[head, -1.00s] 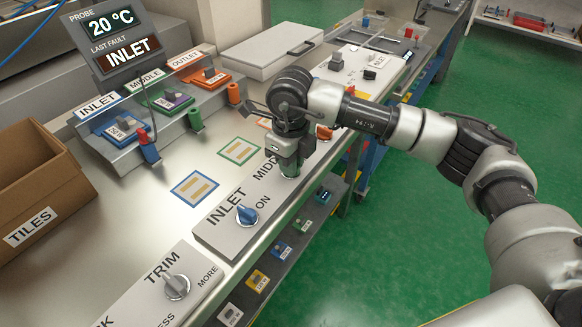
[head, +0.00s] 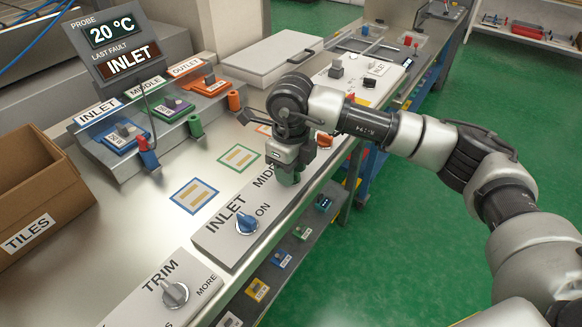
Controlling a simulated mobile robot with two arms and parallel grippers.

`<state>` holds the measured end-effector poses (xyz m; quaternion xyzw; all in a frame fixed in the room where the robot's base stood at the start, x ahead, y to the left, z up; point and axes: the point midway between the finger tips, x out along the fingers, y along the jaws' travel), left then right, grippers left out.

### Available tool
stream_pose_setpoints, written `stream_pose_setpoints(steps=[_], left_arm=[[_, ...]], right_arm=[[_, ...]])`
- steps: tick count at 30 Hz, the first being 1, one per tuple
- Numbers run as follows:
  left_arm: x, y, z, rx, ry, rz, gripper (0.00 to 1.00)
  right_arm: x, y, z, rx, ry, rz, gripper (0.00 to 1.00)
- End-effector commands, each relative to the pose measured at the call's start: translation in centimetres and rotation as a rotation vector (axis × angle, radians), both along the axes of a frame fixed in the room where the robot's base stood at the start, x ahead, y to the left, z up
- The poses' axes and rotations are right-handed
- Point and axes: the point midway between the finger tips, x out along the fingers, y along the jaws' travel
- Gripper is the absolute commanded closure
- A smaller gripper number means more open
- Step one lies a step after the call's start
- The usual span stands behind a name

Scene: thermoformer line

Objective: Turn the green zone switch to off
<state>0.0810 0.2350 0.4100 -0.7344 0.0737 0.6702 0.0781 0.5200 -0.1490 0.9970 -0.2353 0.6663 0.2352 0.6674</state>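The green zone switch (head: 290,178) is on the grey switch panel beside the label that starts "MID". Only a little green shows under my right gripper (head: 289,172). That gripper points down right over the switch and hides its pointer and most of its markings. Its fingertips are hidden, so I cannot tell whether they are closed on the switch. My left gripper is not in view.
On the same panel, the blue INLET switch (head: 247,222) is nearer and the orange switch (head: 324,140) farther. A TRIM knob (head: 175,293) is at the front. A cardboard TILES box (head: 62,207) stands left. The display (head: 118,45) reads 20 °C, last fault INLET.

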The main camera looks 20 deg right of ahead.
Motion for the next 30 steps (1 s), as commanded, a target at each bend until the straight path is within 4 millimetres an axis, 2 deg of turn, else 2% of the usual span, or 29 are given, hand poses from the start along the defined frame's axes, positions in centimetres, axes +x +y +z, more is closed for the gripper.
stream_pose_setpoints(steps=[4,7,15,21,24,30], left_arm=[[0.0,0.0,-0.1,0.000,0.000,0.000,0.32],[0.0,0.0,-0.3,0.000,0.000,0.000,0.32],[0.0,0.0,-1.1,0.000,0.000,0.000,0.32],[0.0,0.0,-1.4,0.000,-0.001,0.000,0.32],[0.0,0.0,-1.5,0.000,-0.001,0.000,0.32],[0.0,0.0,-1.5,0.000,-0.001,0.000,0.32]], right_arm=[[0.0,0.0,0.3,0.001,-0.001,0.000,0.62],[0.0,0.0,1.4,0.000,-0.001,0.000,0.62],[0.1,0.0,6.8,0.002,-0.004,-0.001,0.62],[0.0,0.0,9.8,0.000,-0.001,0.000,0.62],[0.0,0.0,10.6,0.001,-0.002,0.000,0.62],[0.0,0.0,10.8,0.001,0.001,0.000,0.62]])
